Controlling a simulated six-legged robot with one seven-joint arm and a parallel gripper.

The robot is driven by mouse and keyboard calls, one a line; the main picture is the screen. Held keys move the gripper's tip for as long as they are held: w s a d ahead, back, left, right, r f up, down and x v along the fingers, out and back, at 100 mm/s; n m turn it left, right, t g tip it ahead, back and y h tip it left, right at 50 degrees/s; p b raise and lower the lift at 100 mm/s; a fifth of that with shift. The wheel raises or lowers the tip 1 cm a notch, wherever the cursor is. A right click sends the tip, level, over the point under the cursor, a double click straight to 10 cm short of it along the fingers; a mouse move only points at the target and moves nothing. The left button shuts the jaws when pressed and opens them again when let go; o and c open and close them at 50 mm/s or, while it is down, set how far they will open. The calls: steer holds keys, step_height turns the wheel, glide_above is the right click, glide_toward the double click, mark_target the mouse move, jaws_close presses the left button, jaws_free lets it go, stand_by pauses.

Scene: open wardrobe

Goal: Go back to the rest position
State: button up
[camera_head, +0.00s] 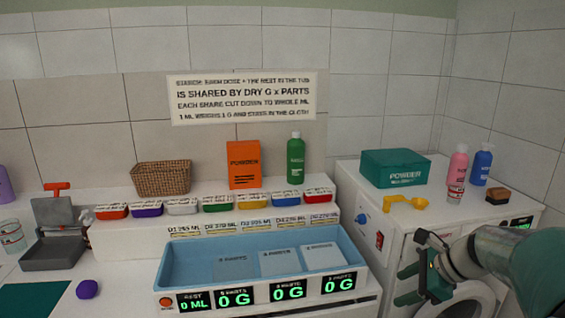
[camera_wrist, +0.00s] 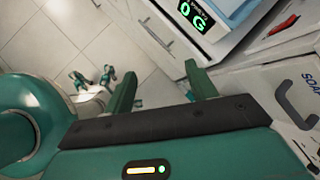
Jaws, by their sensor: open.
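My gripper (camera_head: 413,284) is at the lower right in the head view, in front of the white washing machine (camera_head: 397,221). In the wrist view its two green fingers (camera_wrist: 163,92) stand wide apart with nothing between them. The wrist camera looks down past the fingers to the tiled floor (camera_wrist: 85,25). No held object shows in either view.
A blue tub (camera_head: 173,262) with 0 G displays stands on the counter left of my gripper. On the machine are a green powder box (camera_head: 396,168), a yellow scoop (camera_head: 405,202), pink (camera_head: 459,162) and blue (camera_head: 481,165) bottles. In the wrist view, the soap drawer (camera_wrist: 296,100) is close at right.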

steer(key=s+a+r+n+h, duration=0.1)
steer(key=s+a+n+h, duration=0.1)
steer(key=s+a+n, duration=0.6)
steer(key=s+a+r+n+h, duration=0.2)
steer(key=s+a+n, duration=0.6)
steer(key=n, duration=0.7)
steer(key=shift+s+a+r+h, duration=0.3)
steer(key=shift+s+a+h, duration=0.1)
steer(key=shift+s+h, duration=0.5)
steer(key=shift+d, duration=0.15)
